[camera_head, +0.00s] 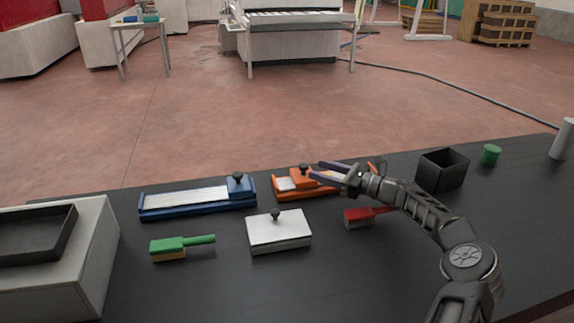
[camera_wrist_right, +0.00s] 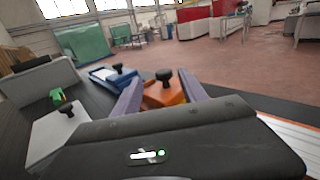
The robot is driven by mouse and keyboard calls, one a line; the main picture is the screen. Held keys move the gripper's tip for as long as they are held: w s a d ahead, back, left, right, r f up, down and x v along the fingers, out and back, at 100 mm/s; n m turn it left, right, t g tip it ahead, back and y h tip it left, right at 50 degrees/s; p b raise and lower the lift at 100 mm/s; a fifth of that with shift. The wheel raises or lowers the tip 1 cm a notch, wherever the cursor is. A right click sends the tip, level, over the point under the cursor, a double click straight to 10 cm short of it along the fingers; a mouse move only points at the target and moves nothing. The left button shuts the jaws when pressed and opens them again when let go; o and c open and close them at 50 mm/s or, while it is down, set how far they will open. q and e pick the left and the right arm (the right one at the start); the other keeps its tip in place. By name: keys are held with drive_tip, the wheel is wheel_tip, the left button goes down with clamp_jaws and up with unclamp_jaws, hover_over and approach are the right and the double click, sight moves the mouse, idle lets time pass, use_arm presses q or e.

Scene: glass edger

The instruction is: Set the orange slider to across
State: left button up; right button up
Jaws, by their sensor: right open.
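The orange slider (camera_head: 300,181) is a block with a black knob (camera_head: 303,167) in an orange rail with a pale track (camera_head: 285,184), at the table's far side. The block sits near the left part of the rail; the right part is partly hidden by my right gripper. My right gripper (camera_head: 318,172) is open, its purple fingers pointing left at the block. In the right wrist view the orange block (camera_wrist_right: 163,95) and its knob (camera_wrist_right: 164,75) show between and beyond the two fingers (camera_wrist_right: 162,98). I cannot tell whether they touch. My left gripper is not in view.
A blue slider (camera_head: 239,186) in a blue rail lies to the left. A white box with a knob (camera_head: 279,231), a green brush (camera_head: 181,246) and a red brush (camera_head: 358,217) lie nearer. A black bin (camera_head: 442,170) and green cup (camera_head: 490,154) stand right. A grey box (camera_head: 100,240) stands left.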

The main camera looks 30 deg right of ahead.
sight(304, 165)
drive_tip(key=shift+s+d+f+m, duration=0.2)
drive_tip(key=shift+s+d+m, duration=0.1)
drive_tip(key=shift+s+d, duration=0.3)
drive_tip(key=shift+w+a, duration=0.15)
drive_tip(key=shift+w, duration=0.1)
drive_tip(key=shift+w+a, duration=0.1)
drive_tip(key=shift+w, duration=0.15)
drive_tip(key=p+x, duration=0.2)
drive_tip(key=x, duration=0.5)
drive_tip(key=shift+w, duration=0.1)
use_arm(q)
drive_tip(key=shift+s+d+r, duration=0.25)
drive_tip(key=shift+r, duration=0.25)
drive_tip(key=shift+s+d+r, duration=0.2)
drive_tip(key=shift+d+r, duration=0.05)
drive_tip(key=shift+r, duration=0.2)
use_arm(e)
drive_tip(key=shift+c, duration=0.4)
clamp_jaws()
